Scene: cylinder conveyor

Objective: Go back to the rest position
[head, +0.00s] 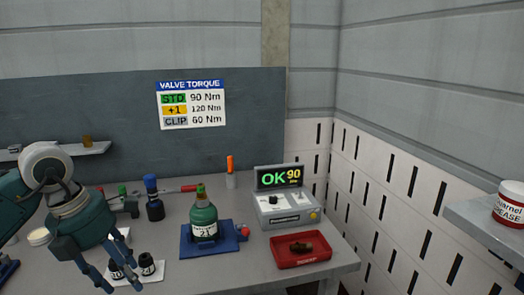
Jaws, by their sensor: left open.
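My left gripper (122,285) hangs open and empty at the lower left, fingers pointing down over the workbench (200,272). Its fingertips are in front of a white mat (152,274) holding small black parts with white labels (147,264), and partly cover them. I see no contact with them. A green cylinder (203,222) labelled 21 stands upright in a blue fixture (233,243), to the right of the gripper. My right gripper is not in view.
A tester (288,209) reads "OK 90" at the back right. A red tray (318,256) holds a brown piece. A blue-capped dark tool (153,200) stands behind the gripper. A side shelf (480,225) bears a grease tin (508,204). The air above the right bench is clear.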

